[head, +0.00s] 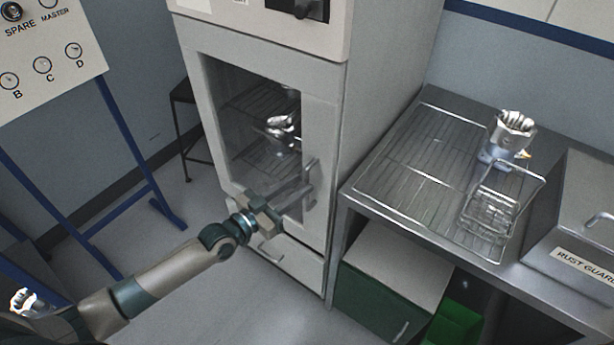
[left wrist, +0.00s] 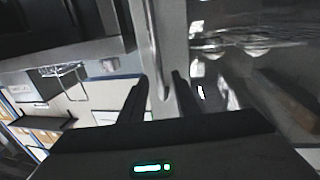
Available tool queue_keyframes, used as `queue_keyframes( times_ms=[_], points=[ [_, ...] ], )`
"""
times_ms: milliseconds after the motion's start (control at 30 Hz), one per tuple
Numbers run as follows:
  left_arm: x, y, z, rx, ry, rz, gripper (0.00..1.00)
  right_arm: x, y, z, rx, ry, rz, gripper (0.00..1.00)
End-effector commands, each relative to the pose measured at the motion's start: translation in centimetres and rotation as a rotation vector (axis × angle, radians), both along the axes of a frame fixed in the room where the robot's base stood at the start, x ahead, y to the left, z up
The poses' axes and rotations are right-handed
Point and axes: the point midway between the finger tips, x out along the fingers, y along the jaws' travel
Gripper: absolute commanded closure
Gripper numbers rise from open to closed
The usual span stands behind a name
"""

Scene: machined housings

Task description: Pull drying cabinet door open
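The drying cabinet (head: 385,60) stands in the middle of the head view. Its glazed door (head: 318,130) looks shut, with a machined housing (head: 280,128) on a wire shelf behind the glass. The upright bar handle (head: 311,180) is on the door's right side. My left gripper (head: 303,190) is at the handle's lower part. In the left wrist view, the handle (left wrist: 152,45) runs down between the two separated fingers of the left gripper (left wrist: 160,76). I cannot tell whether either finger touches it. My right gripper is not in view.
A steel bench (head: 365,185) with a wire rack (head: 415,170), a housing (head: 508,135) and a wire basket (head: 490,212) stands right of the cabinet. A drawer (head: 290,262) lies below the door. A blue-legged board stand (head: 130,150) is at left. The floor in front is clear.

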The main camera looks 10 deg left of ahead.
Motion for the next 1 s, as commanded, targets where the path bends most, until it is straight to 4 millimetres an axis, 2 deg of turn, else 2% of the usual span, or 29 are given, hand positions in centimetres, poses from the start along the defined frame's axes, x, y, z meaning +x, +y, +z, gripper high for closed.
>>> queue_keyframes(
  times_ms=[100,300,667,767,800,1000],
  points=[
    [1.5,-1.0,0.2,-0.001,0.000,0.000,0.71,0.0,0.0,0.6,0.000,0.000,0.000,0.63],
    [2.8,-1.9,0.1,-0.001,-0.001,0.000,0.71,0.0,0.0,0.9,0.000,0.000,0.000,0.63],
    [3.1,-2.1,0.0,0.000,0.000,0.000,0.71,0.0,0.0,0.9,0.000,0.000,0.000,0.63],
    [3.1,-2.0,0.0,0.000,0.000,0.000,0.90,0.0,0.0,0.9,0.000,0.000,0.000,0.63],
    [3.1,-2.0,0.0,0.000,0.000,0.000,0.99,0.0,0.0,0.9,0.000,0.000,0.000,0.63],
    [3.0,-2.0,0.0,0.000,0.000,0.000,1.00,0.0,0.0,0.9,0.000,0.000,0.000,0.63]
  ],
)
